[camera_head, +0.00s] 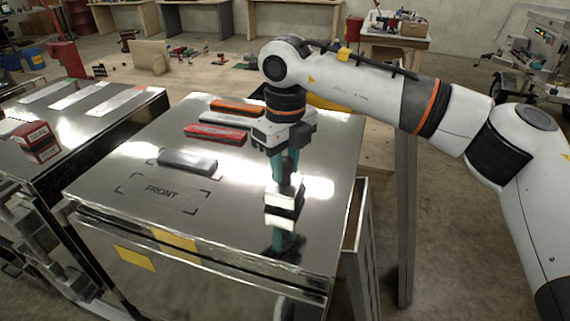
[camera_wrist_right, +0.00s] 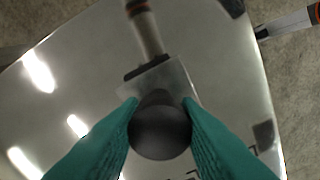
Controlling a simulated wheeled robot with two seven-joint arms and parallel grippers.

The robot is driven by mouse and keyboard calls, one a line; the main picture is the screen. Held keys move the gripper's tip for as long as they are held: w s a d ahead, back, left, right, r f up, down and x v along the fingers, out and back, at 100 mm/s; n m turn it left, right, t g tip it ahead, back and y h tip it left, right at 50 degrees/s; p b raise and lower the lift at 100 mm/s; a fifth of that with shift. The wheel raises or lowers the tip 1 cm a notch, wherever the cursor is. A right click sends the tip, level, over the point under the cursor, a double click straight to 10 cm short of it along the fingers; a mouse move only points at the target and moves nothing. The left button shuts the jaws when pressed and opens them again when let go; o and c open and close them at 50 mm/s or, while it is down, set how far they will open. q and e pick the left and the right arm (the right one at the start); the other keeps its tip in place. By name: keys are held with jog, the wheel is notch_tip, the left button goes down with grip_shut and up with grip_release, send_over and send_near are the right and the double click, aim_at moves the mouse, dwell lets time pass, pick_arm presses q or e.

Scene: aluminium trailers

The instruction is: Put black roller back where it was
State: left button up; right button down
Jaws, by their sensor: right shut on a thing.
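My right gripper (camera_head: 284,172) points down over the right part of the shiny metal top (camera_head: 240,235). Its teal fingers are shut on the black roller, whose dark rounded end (camera_wrist_right: 160,126) shows between them in the wrist view. In the head view a pale, dark-edged block (camera_head: 284,194) sits just below the fingertips. It seems to be the held thing's lower part, at or very near the metal top. Reflections make contact hard to tell. My left gripper is not in view.
A grey bar (camera_head: 188,162) lies by black corner marks and the word FRONT. Red (camera_head: 215,134), grey (camera_head: 224,119) and orange (camera_head: 237,107) bars lie farther back. The front right of the top is clear.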

jog(key=c, duration=1.3)
grip_release()
jog(key=shift+s+f, duration=0.1)
jog(key=shift+f, duration=0.4)
jog(key=shift+o, duration=1.2)
jog(key=shift+w, duration=0.2)
jog(key=shift+s+r+p, duration=0.1)
jog(key=shift+r+p, duration=0.25)
jog(key=shift+r, duration=0.1)
jog(key=shift+r+p, duration=0.4)
jog(key=shift+r, duration=0.05)
notch_tip(320, 180, up, 12)
jog(key=b, duration=0.2)
jog(key=shift+f, duration=0.2)
